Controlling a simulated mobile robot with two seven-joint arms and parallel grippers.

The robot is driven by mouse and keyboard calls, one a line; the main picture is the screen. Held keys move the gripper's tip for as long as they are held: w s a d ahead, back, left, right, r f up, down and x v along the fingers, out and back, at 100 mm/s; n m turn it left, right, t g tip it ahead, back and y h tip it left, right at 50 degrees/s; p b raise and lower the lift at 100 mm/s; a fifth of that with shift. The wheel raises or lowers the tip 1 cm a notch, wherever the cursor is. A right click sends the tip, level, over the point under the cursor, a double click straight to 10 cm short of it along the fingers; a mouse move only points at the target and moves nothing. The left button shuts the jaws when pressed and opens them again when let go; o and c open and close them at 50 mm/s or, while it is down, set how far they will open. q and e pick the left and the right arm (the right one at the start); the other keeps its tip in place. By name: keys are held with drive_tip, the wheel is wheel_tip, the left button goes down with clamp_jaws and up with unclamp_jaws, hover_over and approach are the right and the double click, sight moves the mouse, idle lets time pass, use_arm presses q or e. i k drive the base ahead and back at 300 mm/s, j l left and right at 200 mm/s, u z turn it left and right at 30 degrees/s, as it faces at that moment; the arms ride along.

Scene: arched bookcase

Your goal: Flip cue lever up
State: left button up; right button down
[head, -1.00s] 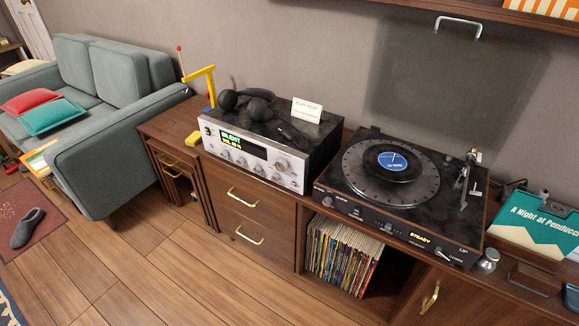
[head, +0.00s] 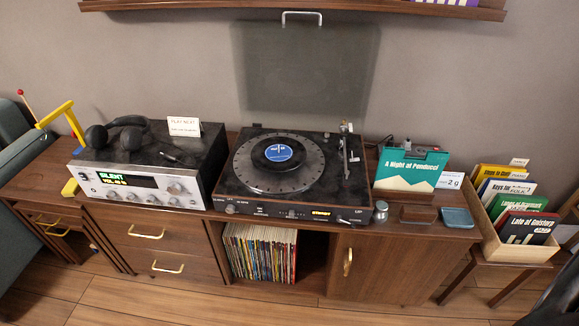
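The turntable (head: 245,180) sits on the cabinet with its clear dust cover (head: 300,75) raised. A small record with a blue label (head: 278,153) lies on the platter (head: 243,167). The tonearm (head: 346,155) is at the right side of the deck. The cue lever is too small to tell apart near the tonearm base. A lit display on the turntable's front (head: 321,213) seems to read "STEADY". Neither of my grippers is in view.
A silver receiver (head: 150,189) with headphones (head: 131,140) and a "PLAY NEXT" card (head: 184,126) stands left. A teal album sleeve (head: 411,170), a small metal cylinder (head: 381,211), a blue tray (head: 457,218) and a record crate (head: 513,248) stand right. A shelf (head: 330,6) runs above.

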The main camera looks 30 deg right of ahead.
sight(339, 217)
drive_tip(key=z, duration=1.4)
